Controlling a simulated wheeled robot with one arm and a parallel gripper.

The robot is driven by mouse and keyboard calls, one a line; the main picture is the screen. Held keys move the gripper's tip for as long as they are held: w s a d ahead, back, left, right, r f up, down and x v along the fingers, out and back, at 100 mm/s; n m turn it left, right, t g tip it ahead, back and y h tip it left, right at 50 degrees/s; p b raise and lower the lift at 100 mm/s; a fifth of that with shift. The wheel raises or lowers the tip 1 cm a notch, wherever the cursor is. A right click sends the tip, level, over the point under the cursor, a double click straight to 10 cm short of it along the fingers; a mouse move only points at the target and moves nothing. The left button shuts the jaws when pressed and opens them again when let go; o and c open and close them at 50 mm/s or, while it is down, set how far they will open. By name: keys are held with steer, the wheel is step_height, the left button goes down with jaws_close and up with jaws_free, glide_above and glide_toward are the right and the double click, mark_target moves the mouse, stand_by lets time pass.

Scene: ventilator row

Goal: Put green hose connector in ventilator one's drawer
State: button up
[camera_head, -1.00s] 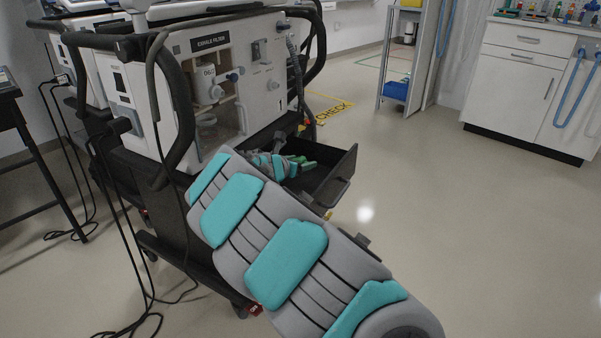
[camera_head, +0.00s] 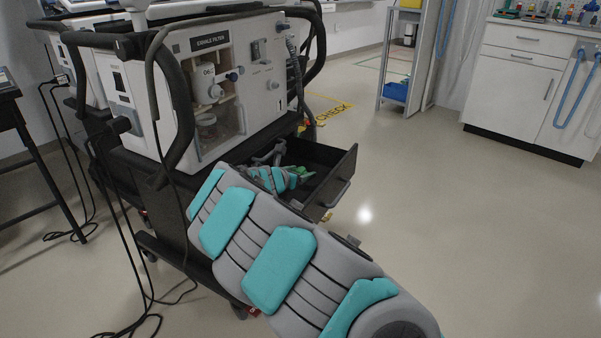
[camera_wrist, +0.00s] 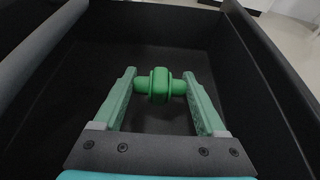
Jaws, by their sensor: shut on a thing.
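The green hose connector (camera_wrist: 158,86) is held between the two green fingers of my gripper (camera_wrist: 160,90) in the wrist view. The black walls and floor of the open drawer (camera_wrist: 270,75) surround it, and the connector is over the drawer's floor; I cannot tell whether it touches it. In the head view the drawer (camera_head: 340,180) is pulled out of the ventilator (camera_head: 225,85), and my gripper (camera_head: 303,172) is at its opening. My arm hides the drawer's near part, and the connector shows only faintly there.
A grey tube-like bar (camera_wrist: 35,55) runs along the drawer's left side in the wrist view. Black cables (camera_head: 125,240) hang to the floor at the left. A white cabinet (camera_head: 515,90) stands at the back right. The floor right of the drawer is clear.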

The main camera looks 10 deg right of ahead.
steer(key=o, duration=0.9)
steer(key=shift+s+f, duration=0.1)
steer(key=shift+f, duration=0.35)
steer(key=o, duration=0.3)
steer(key=shift+f, duration=0.2)
steer(key=shift+o, duration=0.2)
steer(key=shift+r, duration=0.3)
steer(key=r+p+v, duration=0.1)
steer(key=v, duration=1.1)
steer(key=shift+r, duration=0.2)
